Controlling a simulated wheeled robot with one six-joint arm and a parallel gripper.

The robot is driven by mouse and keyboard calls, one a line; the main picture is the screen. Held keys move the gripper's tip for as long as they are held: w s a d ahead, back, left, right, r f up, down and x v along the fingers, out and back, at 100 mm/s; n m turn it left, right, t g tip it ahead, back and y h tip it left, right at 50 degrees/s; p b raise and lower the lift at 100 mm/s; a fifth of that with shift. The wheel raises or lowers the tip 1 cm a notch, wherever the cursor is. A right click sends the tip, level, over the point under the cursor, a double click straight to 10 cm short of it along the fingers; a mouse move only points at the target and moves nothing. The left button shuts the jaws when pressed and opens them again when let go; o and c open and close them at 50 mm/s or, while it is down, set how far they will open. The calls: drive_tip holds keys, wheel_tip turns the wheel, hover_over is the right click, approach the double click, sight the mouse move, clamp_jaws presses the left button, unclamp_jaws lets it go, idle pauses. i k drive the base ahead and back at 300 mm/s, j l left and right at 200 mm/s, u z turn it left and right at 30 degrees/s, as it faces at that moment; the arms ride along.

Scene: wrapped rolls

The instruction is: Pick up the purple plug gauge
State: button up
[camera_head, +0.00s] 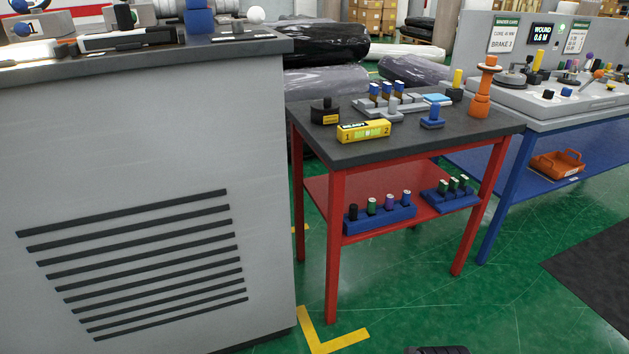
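The purple plug gauge (389,202) stands upright in a blue holder block (381,221) on the red table's lower shelf. It is in a row with a black gauge (352,212) and a green gauge (371,207) to its left and another dark-topped gauge (406,198) to its right. Its lower part is hidden in the block. My gripper is not recognisable in this view.
The red table's dark top (460,127) overhangs the shelf (325,204). A second blue block (450,198) holds green-marked gauges. A grey cabinet (140,200) stands left and a blue-legged bench (490,215) right.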

sight(389, 199)
drive_tip(key=z, duration=2.85)
drive_tip(key=u, duration=2.45)
drive_tip(key=i+u, duration=0.2)
drive_tip(key=i+j+u, duration=0.25)
drive_tip(key=i, duration=0.95)
drive_tip(key=l, duration=0.15)
